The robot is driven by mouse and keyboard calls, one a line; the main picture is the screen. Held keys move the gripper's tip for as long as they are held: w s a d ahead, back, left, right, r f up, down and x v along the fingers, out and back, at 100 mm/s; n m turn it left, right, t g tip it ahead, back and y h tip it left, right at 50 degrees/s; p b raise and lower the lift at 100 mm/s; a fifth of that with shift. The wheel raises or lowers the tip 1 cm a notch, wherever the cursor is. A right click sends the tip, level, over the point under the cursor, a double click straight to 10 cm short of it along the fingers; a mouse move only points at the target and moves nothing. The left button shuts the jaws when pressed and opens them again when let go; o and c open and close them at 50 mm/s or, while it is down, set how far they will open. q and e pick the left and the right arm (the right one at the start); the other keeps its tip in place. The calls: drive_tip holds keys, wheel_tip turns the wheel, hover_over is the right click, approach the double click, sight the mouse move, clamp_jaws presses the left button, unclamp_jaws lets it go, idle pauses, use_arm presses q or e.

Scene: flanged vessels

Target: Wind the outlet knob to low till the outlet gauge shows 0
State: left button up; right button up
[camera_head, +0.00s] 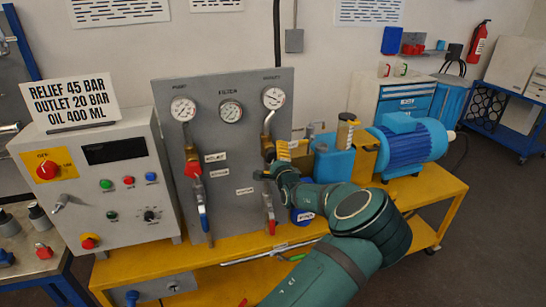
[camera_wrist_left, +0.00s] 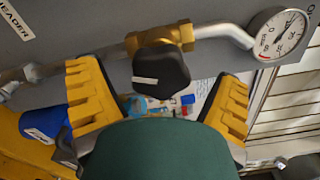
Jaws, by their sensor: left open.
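The outlet knob (camera_wrist_left: 162,78) is black with a white mark and sits on a brass valve body (camera_wrist_left: 160,40) in the left wrist view. My left gripper (camera_wrist_left: 160,84) is open, its yellow fingers on either side of the knob with visible gaps. In the head view my left gripper (camera_head: 281,158) is at the panel's right side, and the knob there is mostly hidden. The outlet gauge (camera_head: 273,97) is the rightmost dial on the grey panel (camera_head: 225,140). It also shows in the wrist view (camera_wrist_left: 278,35), too small to read surely. My right gripper is out of view.
A control box (camera_head: 100,180) with a sign (camera_head: 70,99) stands left of the panel. Red and blue lever handles hang low on the panel. A blue container (camera_head: 333,163) and a blue motor (camera_head: 408,143) stand to the right on the yellow bench (camera_head: 435,185).

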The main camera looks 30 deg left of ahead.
use_arm(q)
drive_tip(key=shift+w+a, duration=0.4)
drive_tip(key=shift+a, duration=0.1)
drive_tip(key=c, duration=1.2)
drive_tip(key=shift+n, duration=0.3)
